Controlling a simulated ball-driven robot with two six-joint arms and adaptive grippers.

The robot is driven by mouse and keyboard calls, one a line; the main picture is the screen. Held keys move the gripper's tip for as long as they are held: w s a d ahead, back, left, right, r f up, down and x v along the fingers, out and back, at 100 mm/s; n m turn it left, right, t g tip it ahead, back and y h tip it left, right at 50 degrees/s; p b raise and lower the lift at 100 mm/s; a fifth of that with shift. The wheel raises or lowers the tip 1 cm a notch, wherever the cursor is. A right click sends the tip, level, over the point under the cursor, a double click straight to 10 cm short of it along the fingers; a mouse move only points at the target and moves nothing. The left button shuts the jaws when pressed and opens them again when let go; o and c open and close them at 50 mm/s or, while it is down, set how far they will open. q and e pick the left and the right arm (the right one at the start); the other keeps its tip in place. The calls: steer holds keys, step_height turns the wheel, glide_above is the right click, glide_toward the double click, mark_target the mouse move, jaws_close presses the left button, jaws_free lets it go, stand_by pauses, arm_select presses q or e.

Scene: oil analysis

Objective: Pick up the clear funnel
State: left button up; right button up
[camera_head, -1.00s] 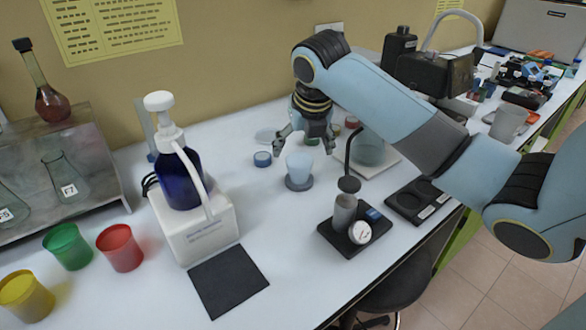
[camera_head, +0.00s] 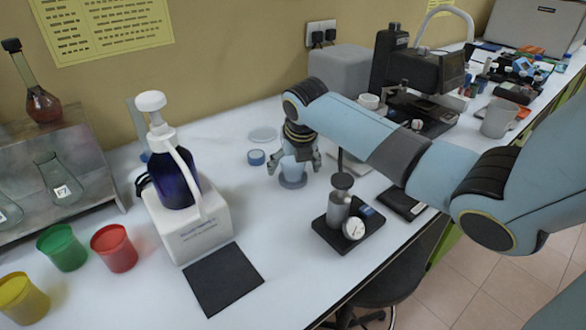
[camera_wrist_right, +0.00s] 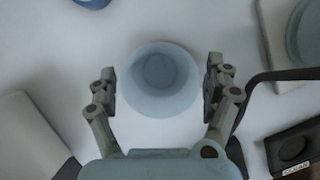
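The clear funnel (camera_head: 292,169) is pale and translucent. It stands upright on a round grey base (camera_head: 293,182) on the white bench. In the right wrist view its round mouth (camera_wrist_right: 160,79) is seen from above, between the fingers. My right gripper (camera_head: 294,160) points down over the funnel with one finger on each side. My left gripper is out of view.
A blue lid-like disc (camera_head: 256,157) and a clear dish (camera_head: 263,135) lie left of and behind the funnel. A black stand with a metal cylinder (camera_head: 339,207) is at front right. A blue pump bottle (camera_head: 174,181) stands left. Bench in front of the funnel is clear.

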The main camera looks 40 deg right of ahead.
steer(key=c, duration=1.2)
